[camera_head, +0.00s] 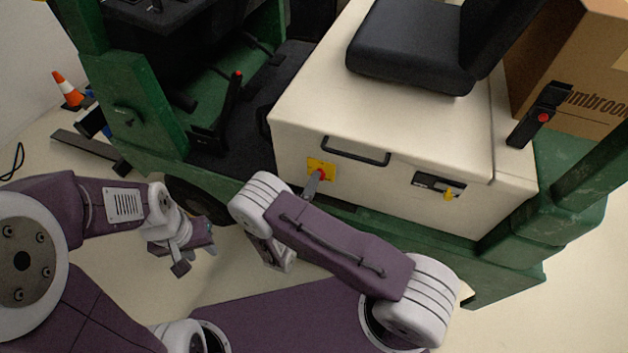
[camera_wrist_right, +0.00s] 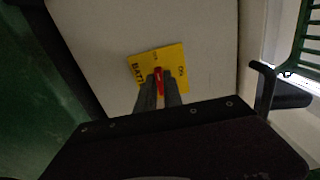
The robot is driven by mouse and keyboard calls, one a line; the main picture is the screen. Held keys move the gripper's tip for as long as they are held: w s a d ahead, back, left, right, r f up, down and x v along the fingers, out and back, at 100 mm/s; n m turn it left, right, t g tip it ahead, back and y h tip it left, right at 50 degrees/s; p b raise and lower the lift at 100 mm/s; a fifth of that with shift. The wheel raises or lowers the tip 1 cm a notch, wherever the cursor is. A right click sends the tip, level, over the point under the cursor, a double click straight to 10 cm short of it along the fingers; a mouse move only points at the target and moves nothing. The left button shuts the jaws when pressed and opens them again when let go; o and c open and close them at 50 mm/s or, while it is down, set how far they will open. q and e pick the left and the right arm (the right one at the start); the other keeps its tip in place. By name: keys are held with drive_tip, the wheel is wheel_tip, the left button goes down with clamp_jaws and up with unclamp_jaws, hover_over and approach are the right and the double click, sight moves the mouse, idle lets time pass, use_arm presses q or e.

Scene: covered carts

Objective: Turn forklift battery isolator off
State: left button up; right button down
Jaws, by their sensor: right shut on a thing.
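The battery isolator is a red key-like handle (camera_wrist_right: 159,80) on a yellow plate (camera_head: 320,168) on the cream side panel of the forklift (camera_head: 400,190). The plate also shows in the right wrist view (camera_wrist_right: 176,58), with partly covered lettering, "BATT" at its left and what looks like "ON" at its right. My right gripper (camera_wrist_right: 160,88) is at the plate, its two dark fingers shut on the red handle, one on each side. In the head view most of this gripper is hidden behind my arm. My left gripper (camera_head: 196,252) hangs at the left, away from the forklift panel; its jaw gap is unclear.
A black grab handle (camera_head: 357,151) is just above right of the plate. A dark panel with a yellow tag (camera_head: 440,186) is further right. The black seat (camera_head: 415,45) is above. A cardboard box (camera_head: 580,70) stands behind, and a traffic cone (camera_head: 68,90) stands far left.

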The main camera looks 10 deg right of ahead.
idle(0.4)
drive_tip(key=c, duration=1.5)
unclamp_jaws()
drive_tip(key=v, duration=0.9)
